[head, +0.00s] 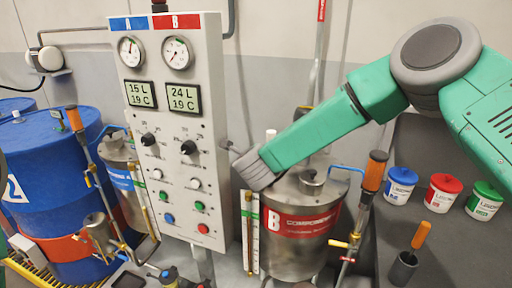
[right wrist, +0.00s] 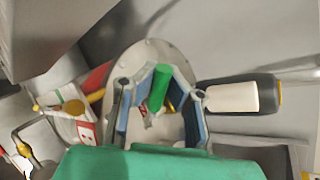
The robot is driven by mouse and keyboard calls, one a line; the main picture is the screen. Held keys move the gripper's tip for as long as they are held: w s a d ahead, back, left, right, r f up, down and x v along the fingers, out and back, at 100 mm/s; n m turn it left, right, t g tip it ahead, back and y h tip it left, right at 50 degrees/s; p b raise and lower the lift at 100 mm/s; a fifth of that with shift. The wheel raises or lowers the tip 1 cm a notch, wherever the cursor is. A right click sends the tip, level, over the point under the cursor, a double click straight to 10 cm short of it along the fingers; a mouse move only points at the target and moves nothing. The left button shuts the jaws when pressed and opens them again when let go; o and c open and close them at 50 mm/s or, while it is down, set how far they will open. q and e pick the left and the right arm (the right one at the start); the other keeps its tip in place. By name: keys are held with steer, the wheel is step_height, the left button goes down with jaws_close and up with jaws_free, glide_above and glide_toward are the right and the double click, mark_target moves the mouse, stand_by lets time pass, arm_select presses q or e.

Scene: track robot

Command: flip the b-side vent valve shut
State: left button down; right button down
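The B-side tank (head: 300,235) is a steel drum with a red "B COMPONENT" band, right of the control panel. My right arm reaches across above it, its grey end (head: 254,170) over the tank's left edge; the fingers are hidden in the head view. In the right wrist view my right gripper (right wrist: 155,100) is open, its two blue-grey fingers spread apart. A green lever-like piece (right wrist: 160,87), perhaps the vent valve handle, shows between the fingers, in front of a round grey lid (right wrist: 140,50). Contact cannot be told. My left gripper is not in view.
The control panel (head: 175,110) with gauges, knobs and buttons stands left of the tank. An orange-handled lever (head: 374,172) rises at the tank's right. Blue, red and green tubs (head: 442,192) stand on the dark bench at right. A blue barrel (head: 50,165) is at left.

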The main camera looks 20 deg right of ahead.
steer(key=shift+w+a+f+n+g+h+p, duration=0.1)
steer(key=shift+a+f+n+g+h+p, duration=0.1)
steer(key=shift+f+n+g+h+p, duration=0.45)
steer(key=shift+w+a+f+n+g+h+p, duration=0.1)
steer(key=shift+a+f+n+g+h+p, duration=0.1)
steer(key=shift+f+n+g+h+p, duration=0.45)
steer(key=shift+a+f+n+g+h+p, duration=0.2)
steer(key=shift+f+n+g+h+p, duration=0.3)
steer(key=shift+n, duration=0.3)
steer(key=c, duration=1.6)
jaws_free()
steer(key=shift+o, duration=0.2)
steer(key=shift+a+r, duration=0.1)
